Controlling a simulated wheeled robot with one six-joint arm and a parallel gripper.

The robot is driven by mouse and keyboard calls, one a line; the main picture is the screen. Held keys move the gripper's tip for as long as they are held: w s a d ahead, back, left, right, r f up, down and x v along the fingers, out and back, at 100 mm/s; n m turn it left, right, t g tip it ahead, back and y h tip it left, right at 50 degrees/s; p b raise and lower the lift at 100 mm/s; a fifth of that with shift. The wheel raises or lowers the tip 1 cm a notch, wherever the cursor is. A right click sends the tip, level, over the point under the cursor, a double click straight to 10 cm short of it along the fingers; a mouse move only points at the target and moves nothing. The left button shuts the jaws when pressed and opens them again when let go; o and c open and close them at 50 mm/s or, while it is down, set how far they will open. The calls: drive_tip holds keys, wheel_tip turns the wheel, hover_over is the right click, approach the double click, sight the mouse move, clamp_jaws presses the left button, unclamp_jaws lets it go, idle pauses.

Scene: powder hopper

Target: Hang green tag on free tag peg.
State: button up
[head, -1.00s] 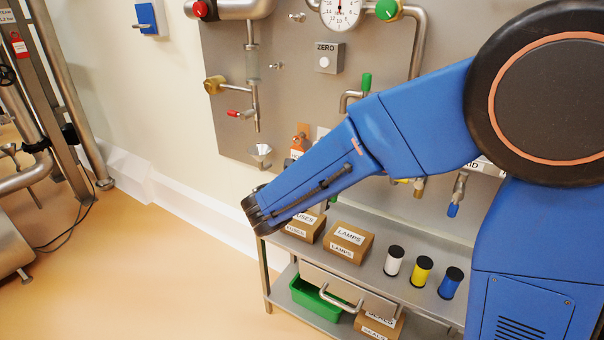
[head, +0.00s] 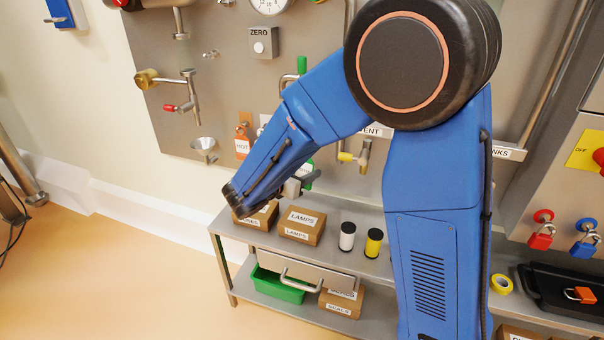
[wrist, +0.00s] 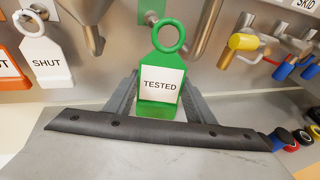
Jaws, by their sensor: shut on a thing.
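The green tag (wrist: 161,75), marked TESTED, is held upright between the two grey fingers of my gripper (wrist: 157,98) in the wrist view. Its round ring stands at the top, clear of the fingers, in front of the steel panel. In the head view my gripper (head: 300,185) shows partly behind my forearm, with a sliver of green beside it. A white SHUT tag (wrist: 46,62) and an orange-edged tag (wrist: 10,68) hang on the panel to the left in the wrist view. The orange HOT tag (head: 242,146) also shows in the head view. I cannot make out a free tag peg for certain.
A yellow-handled valve (wrist: 244,42) and blue-handled taps (wrist: 287,68) stick out right of the tag. Below is a shelf with a LAMPS box (head: 301,226) and white (head: 347,237) and yellow (head: 374,242) cylinders.

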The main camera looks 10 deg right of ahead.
drive_tip(key=w+d+f, duration=0.1)
drive_tip(key=w+d, duration=0.3)
drive_tip(key=w, duration=0.2)
drive_tip(key=shift+w+f, duration=0.2)
drive_tip(key=shift+w, duration=0.2)
idle(0.8)
idle(0.6)
drive_tip(key=o, duration=1.1)
